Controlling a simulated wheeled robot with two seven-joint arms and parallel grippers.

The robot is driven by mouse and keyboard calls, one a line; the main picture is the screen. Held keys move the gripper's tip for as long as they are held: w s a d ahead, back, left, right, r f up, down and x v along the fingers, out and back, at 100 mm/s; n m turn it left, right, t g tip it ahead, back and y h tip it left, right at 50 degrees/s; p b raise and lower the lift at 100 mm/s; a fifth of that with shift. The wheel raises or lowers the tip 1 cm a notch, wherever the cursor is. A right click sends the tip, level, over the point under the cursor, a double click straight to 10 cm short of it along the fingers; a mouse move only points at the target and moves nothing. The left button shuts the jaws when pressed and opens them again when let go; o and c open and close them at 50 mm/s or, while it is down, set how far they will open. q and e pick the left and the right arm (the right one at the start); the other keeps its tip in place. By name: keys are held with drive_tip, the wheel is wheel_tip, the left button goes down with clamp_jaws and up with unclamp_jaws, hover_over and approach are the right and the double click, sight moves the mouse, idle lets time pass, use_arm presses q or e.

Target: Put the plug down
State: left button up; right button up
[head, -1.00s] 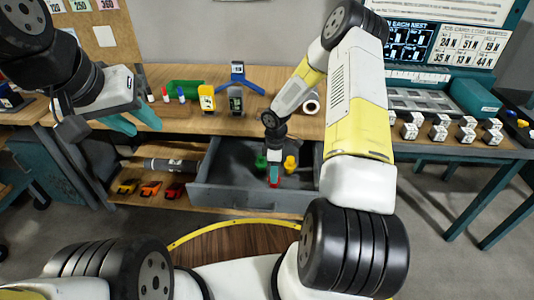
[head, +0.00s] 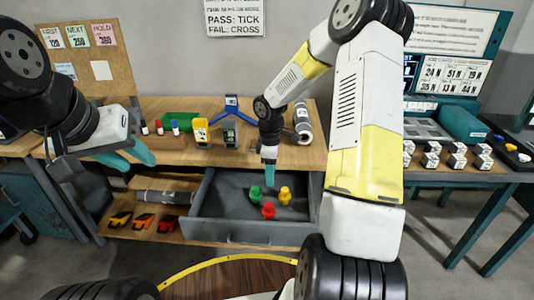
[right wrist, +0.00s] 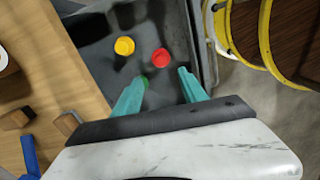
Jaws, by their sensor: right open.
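Three plugs rest in the open grey drawer (head: 225,226): a red plug (head: 268,211), a green plug (head: 254,194) and a yellow plug (head: 285,195). My right gripper (head: 269,180) hangs above them, empty and apart from the red one. In the right wrist view its teal fingers (right wrist: 160,82) are spread with nothing between them. There the red plug (right wrist: 161,57) and yellow plug (right wrist: 124,46) lie beyond the fingertips, and the green plug (right wrist: 145,81) is partly hidden by a finger. My left gripper (head: 132,160) is open and empty left of the drawer.
The bench top (head: 180,155) above the drawer carries markers, a yellow device (head: 201,131), a blue stand (head: 232,112) and a grey roll (head: 303,120). Toy cars (head: 143,221) and another roll (head: 168,197) lie on the lower shelf. Small white blocks stand on the right table.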

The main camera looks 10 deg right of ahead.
drive_tip(key=s+r+m+t, duration=0.1)
drive_tip(key=s+r+m, duration=0.3)
drive_tip(key=r, duration=0.5)
drive_tip(key=s+r+m+t, duration=0.1)
drive_tip(key=s+r+m, duration=0.1)
drive_tip(key=s+r, duration=0.55)
drive_tip(key=s+a+r+m+t+y, duration=0.2)
drive_tip(key=s+r+m+t, duration=0.2)
drive_tip(key=s+r+m, duration=0.3)
drive_tip(key=s+r, duration=0.3)
drive_tip(key=s, duration=0.2)
drive_tip(key=shift+s+a+r+y, duration=0.15)
drive_tip(key=shift+a+r+y, duration=0.15)
drive_tip(key=shift+a+r, duration=0.05)
